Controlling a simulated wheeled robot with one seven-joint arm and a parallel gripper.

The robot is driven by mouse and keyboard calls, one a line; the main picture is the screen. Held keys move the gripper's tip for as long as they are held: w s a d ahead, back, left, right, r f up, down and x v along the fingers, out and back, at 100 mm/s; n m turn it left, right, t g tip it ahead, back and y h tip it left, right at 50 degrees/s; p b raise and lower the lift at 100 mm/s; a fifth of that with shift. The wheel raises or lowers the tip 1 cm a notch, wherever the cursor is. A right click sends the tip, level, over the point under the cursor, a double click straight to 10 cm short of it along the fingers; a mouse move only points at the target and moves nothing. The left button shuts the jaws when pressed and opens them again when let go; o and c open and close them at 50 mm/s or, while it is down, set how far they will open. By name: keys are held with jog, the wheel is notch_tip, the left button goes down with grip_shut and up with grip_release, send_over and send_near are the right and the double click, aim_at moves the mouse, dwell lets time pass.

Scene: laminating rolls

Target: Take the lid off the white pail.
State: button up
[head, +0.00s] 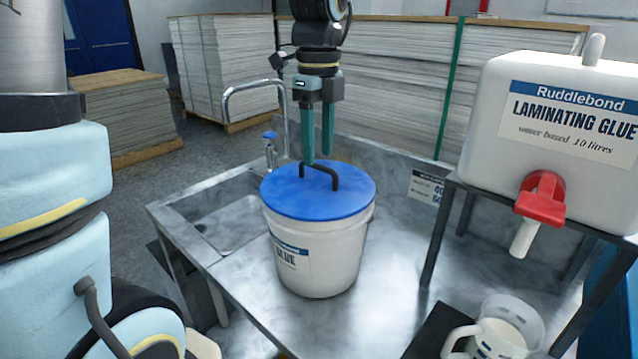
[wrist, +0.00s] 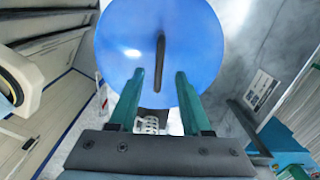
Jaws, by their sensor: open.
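The white pail (head: 318,255) stands upright on the metal bench with its blue lid (head: 290,203) on top. A dark bar handle (head: 322,172) rises from the middle of the lid. My gripper (head: 318,158) is above the lid, pointing down, with its green fingers apart and empty. In the head view the fingertips are close to the handle, and I cannot tell whether they touch it. In the wrist view the lid (wrist: 190,45) and handle (wrist: 160,58) lie beyond the open fingers (wrist: 160,80), with the handle in line with the gap between them.
A steel sink (head: 225,222) with a curved tap (head: 240,88) is left of the pail. At right, a white glue container (head: 500,140) with a red tap (head: 541,198) sits on a stand above a jug (head: 500,335). Paper stacks (head: 390,75) stand behind.

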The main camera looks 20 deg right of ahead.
aim_at(318, 167)
jog(key=shift+f+p, duration=0.7)
jog(key=shift+f, duration=1.55)
grip_shut()
